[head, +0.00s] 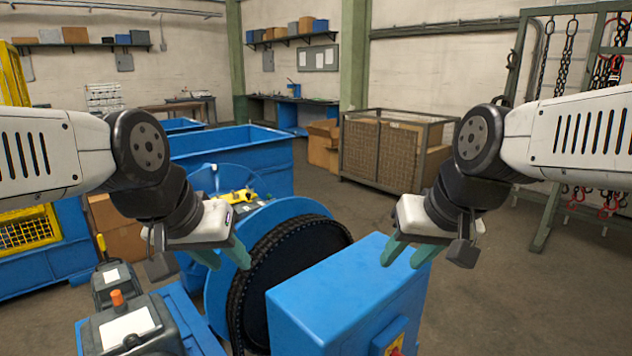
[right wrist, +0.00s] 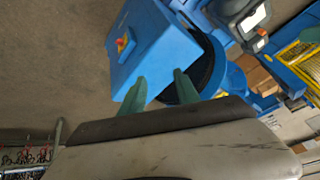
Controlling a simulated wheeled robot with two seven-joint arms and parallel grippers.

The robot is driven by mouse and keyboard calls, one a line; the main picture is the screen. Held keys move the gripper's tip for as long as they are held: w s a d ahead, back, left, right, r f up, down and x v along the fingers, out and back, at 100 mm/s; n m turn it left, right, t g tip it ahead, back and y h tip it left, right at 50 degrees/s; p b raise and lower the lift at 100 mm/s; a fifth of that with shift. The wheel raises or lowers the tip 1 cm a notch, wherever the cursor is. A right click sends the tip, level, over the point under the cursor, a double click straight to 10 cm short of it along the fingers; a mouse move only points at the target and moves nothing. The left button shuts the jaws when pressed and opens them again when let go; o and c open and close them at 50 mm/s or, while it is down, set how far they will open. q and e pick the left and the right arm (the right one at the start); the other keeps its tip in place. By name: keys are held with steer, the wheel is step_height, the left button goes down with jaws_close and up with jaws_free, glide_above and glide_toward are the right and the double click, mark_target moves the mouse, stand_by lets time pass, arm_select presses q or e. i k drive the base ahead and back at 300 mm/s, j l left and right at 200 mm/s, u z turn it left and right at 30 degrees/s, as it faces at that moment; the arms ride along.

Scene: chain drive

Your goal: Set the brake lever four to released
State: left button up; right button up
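No lever in view carries a readable number, so I cannot tell which is brake lever four. A yellow upright handle (head: 101,246) stands at a dark unit on the left. An orange knob (head: 117,298) tops another dark unit (head: 128,325) at lower left. My left gripper (head: 226,256) is open and empty, in front of the large blue wheel with the dark chain (head: 240,290). My right gripper (head: 404,256) is open and empty near the blue box housing (head: 345,290). In the right wrist view its green fingers (right wrist: 157,92) stand apart.
A red and yellow switch (head: 394,346) is on the blue housing; it also shows in the right wrist view (right wrist: 124,44). A blue bin (head: 240,155) and a mesh crate (head: 385,150) stand behind. A chain rack (head: 560,200) is at right. Floor between the crate and machine is clear.

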mark_target(101, 242)
steer(key=u, duration=2.25)
steer(key=j+u, duration=0.4)
steer(key=i+j+u, duration=0.15)
steer(key=j+u, duration=0.2)
steer(key=j, duration=0.15)
steer(key=i+j+u, duration=0.15)
steer(key=j+u, duration=0.25)
steer(key=i+j, duration=0.9)
steer(key=i+z, duration=0.75)
steer(key=i+j+z, duration=0.1)
steer(key=z, duration=0.25)
steer(key=i+l+z, duration=0.15)
steer(key=i+z, duration=0.3)
steer(key=i, duration=0.35)
steer(key=i+j+z, duration=0.1)
steer(key=i+z, duration=0.35)
steer(key=i, duration=2.15)
steer(key=i+z, duration=0.35)
steer(key=i+j+z, duration=0.1)
steer(key=i+z, duration=0.3)
steer(key=i, duration=0.1)
